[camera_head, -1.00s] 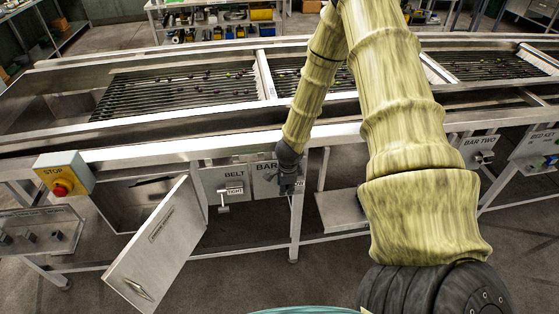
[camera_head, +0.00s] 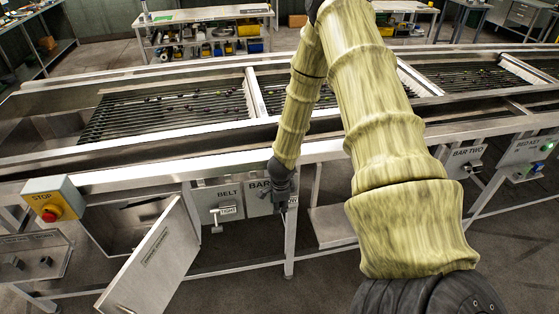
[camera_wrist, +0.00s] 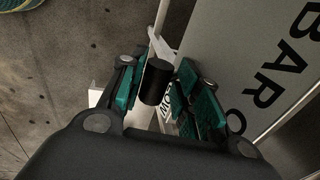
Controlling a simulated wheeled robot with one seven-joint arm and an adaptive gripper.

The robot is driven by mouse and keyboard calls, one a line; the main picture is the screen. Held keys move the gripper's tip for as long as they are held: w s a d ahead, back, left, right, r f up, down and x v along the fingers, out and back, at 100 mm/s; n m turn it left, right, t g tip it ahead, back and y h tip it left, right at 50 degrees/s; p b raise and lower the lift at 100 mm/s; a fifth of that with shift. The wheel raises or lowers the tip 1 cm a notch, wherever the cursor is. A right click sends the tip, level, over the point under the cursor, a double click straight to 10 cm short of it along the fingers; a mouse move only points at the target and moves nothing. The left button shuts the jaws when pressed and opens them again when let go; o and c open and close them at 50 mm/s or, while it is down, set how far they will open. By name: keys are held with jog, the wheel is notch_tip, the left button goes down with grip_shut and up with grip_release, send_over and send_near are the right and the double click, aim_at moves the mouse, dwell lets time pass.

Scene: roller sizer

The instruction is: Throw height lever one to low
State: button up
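The bar one panel (camera_head: 259,198) is a grey plate under the machine's front rail. It shows large in the wrist view (camera_wrist: 262,52), with the letters "BAR O" readable. Height lever one ends in a black cylindrical knob (camera_wrist: 155,82), with a white tag reading "LOW" (camera_wrist: 169,104) partly visible behind it. My gripper (camera_wrist: 160,86) has its teal-padded fingers closed in on both sides of this knob. Any small gap at the right pad is hard to tell. In the head view my gripper (camera_head: 280,198) is at the panel's right side and hides the lever.
The belt panel (camera_head: 220,203) with its handle is just left of the bar one panel. An open metal door (camera_head: 155,262) hangs further left, below the yellow stop box (camera_head: 53,199). A frame leg (camera_head: 290,240) stands close to my gripper. The bar two panel (camera_head: 465,160) is at the right.

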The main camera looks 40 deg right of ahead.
jog(key=shift+w+d+r, duration=0.15)
jog(key=shift+w+r, duration=0.15)
jog(key=shift+w, duration=0.1)
jog(key=shift+o, duration=0.6)
jog(key=shift+r, duration=0.15)
notch_tip(320, 180, up, 11)
jog(key=s+a, duration=0.1)
jog(key=s, duration=0.1)
jog(key=shift+s, duration=0.35)
jog(key=shift+a, duration=0.1)
jog(key=s+a+f+n+g+b, duration=0.1)
jog(key=s+a+f+n+b, duration=0.4)
jog(key=s+a+f+n, duration=0.6)
jog(key=s+a+f+n+y+b, duration=0.1)
jog(key=s+a+f+n+b, duration=0.4)
jog(key=s+a+f+n, duration=0.7)
jog(key=s+a+f, duration=0.1)
jog(key=s+f, duration=0.3)
jog(key=f, duration=0.2)
jog(key=shift+a+n+g, duration=0.3)
jog(key=shift+g, duration=0.1)
